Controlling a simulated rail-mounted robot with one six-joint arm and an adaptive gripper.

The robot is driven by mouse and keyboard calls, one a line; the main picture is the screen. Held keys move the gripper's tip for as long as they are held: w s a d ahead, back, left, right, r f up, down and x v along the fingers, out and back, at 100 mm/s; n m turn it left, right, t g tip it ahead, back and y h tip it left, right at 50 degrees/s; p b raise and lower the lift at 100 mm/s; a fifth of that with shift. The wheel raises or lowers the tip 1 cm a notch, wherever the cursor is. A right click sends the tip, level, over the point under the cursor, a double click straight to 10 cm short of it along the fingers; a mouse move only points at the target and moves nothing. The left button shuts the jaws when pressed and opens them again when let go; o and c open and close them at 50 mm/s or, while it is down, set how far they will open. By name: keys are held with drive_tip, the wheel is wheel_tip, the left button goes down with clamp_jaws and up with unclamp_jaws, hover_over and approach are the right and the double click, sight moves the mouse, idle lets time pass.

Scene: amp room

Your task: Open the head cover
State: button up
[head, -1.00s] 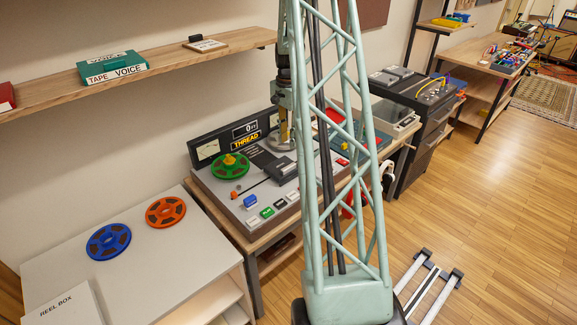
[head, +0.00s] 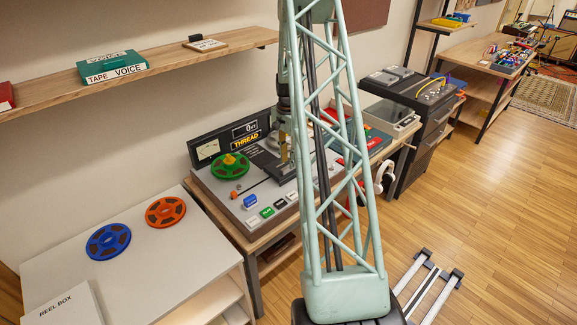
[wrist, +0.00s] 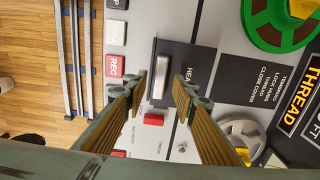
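The head cover (wrist: 194,58) is a dark block on the grey tape machine's deck, with a partly hidden "HEA" label and a silver bar handle (wrist: 161,77) along one edge. In the head view the cover (head: 276,172) lies flat and looks closed. My gripper (wrist: 161,96) is open, its fingertips on either side of the handle with gaps showing on both sides. Whether the tips reach down to handle height is unclear. In the head view my gripper (head: 283,158) is just above the cover, partly hidden by my lattice arm.
A green reel (head: 230,166) sits on the deck left of the cover. Deck buttons, including a red REC button (wrist: 114,66), and a silver hub (wrist: 243,134) are close by. A display reads THREAD (head: 245,142). Blue (head: 108,242) and orange (head: 165,211) reels lie on the white table.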

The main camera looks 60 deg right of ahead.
sight(288, 166)
drive_tip(key=shift+f, duration=1.55)
clamp_jaws()
